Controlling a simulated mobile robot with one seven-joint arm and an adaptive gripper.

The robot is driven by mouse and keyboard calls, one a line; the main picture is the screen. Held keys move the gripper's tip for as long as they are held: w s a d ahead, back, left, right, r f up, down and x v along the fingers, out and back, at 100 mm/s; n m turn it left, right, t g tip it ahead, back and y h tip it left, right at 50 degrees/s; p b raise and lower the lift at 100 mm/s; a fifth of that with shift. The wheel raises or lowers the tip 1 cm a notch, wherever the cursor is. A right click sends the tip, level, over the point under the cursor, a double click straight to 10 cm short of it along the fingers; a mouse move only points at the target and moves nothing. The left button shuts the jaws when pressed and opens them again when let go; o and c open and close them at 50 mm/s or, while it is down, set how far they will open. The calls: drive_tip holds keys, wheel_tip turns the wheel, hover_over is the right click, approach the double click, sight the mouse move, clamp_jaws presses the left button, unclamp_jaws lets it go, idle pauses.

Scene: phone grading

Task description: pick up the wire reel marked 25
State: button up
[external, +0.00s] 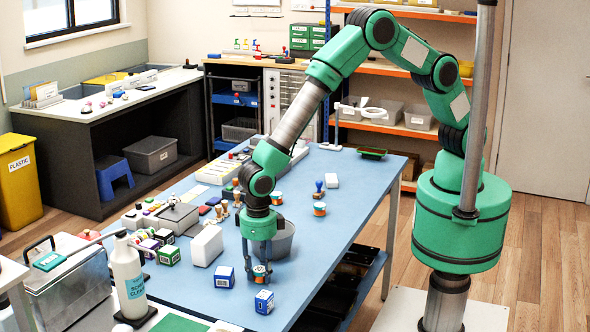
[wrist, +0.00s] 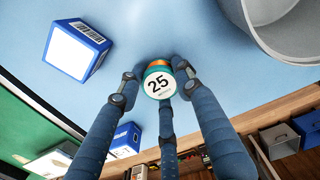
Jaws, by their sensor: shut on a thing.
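The wire reel marked 25 (wrist: 158,84) is small, with a white label, a teal edge and an orange part behind it. My gripper (wrist: 153,77) has three dark blue fingers closed around this reel in the wrist view. In the external view my gripper (external: 259,272) points down near the front of the blue table (external: 345,186), with the reel between its fingers and partly hidden. I cannot tell whether the reel touches the table. Two similar reels stand farther back, one (external: 319,209) in the open and one (external: 277,198) beside my arm; their numbers are not readable.
A grey bin (external: 286,241) stands just behind my gripper. Two blue-and-white boxes (external: 225,277) (external: 264,302) flank it in front. A white block (external: 206,246) and green boxes (external: 168,255) are to the left. The table's right side is mostly clear.

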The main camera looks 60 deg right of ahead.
sight(263, 268)
drive_tip(key=shift+r, duration=0.1)
drive_tip(key=shift+r, duration=0.55)
drive_tip(key=shift+s+d+r+p, duration=0.15)
drive_tip(key=shift+r+p, duration=0.15)
drive_tip(key=shift+r, duration=0.3)
drive_tip(key=shift+s+d+r+p, duration=0.15)
drive_tip(key=shift+r+p, duration=0.1)
drive_tip(key=shift+r, duration=0.35)
drive_tip(key=s+d, duration=0.3)
drive_tip(key=d, duration=0.1)
drive_tip(key=s+d+r+p, duration=0.1)
drive_tip(key=s+d, duration=0.5)
drive_tip(key=d, duration=0.1)
drive_tip(key=shift+s+d+r+p, duration=0.15)
drive_tip(key=shift+s+d+p, duration=0.15)
drive_tip(key=shift+d+p, duration=0.1)
drive_tip(key=shift+c, duration=0.4)
